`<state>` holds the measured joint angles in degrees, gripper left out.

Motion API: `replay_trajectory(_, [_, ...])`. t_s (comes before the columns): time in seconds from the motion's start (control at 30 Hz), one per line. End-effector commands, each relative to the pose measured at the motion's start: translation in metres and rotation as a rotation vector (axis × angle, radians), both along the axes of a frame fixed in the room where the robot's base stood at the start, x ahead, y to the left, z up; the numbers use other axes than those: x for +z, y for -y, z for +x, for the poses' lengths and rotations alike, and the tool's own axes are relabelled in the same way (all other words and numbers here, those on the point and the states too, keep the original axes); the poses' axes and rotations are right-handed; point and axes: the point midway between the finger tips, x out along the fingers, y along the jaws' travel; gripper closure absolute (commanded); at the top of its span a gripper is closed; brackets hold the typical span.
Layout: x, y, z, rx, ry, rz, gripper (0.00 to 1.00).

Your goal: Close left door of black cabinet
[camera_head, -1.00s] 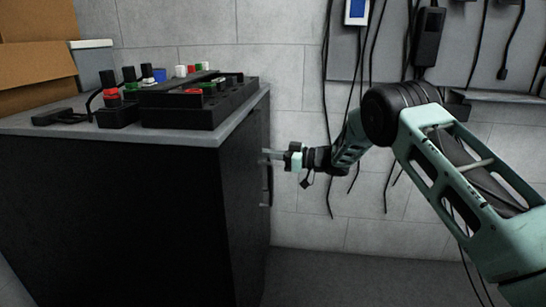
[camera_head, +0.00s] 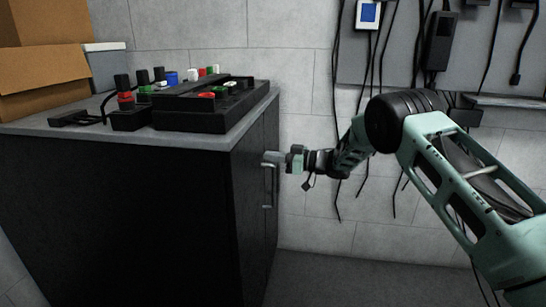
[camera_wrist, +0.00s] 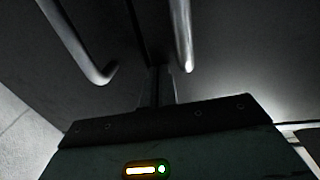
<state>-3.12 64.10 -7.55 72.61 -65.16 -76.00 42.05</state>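The black cabinet (camera_head: 115,215) stands at left, with its door side facing right and seen at a steep angle. A metal bar handle (camera_head: 268,187) shows on that side. In the wrist view two bar handles, a left one (camera_wrist: 75,42) and a right one (camera_wrist: 183,38), flank a dark vertical seam between two dark door panels. I cannot tell whether either door stands slightly ajar. My gripper (camera_head: 270,157) is by the top of the handle, close to the door face; contact is unclear. In the wrist view its fingers (camera_wrist: 160,88) look together between the handles, with nothing seen between them.
A black control box (camera_head: 205,112) with coloured knobs and plugs sits on the grey cabinet top (camera_head: 60,130). Cardboard boxes (camera_head: 45,75) stand at back left. Cables hang on the block wall (camera_head: 310,200) behind my arm. The floor (camera_head: 340,278) right of the cabinet is clear.

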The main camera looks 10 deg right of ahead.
Motion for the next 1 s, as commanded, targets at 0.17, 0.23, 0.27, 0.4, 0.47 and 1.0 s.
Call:
replay_trajectory(0.17, [0.003, 0.028, -0.015, -0.001, -0.001, 0.002, 1.00])
replay_trajectory(0.23, [0.003, 0.044, -0.023, -0.003, -0.001, 0.000, 1.00])
replay_trajectory(0.27, [0.003, 0.051, -0.026, -0.004, -0.001, 0.000, 1.00])
replay_trajectory(0.4, [0.003, 0.082, -0.041, -0.005, 0.000, -0.001, 1.00])
replay_trajectory(0.47, [0.002, 0.094, -0.048, -0.005, -0.002, 0.000, 1.00])
replay_trajectory(1.0, [0.000, 0.155, -0.079, -0.005, 0.000, -0.002, 1.00])
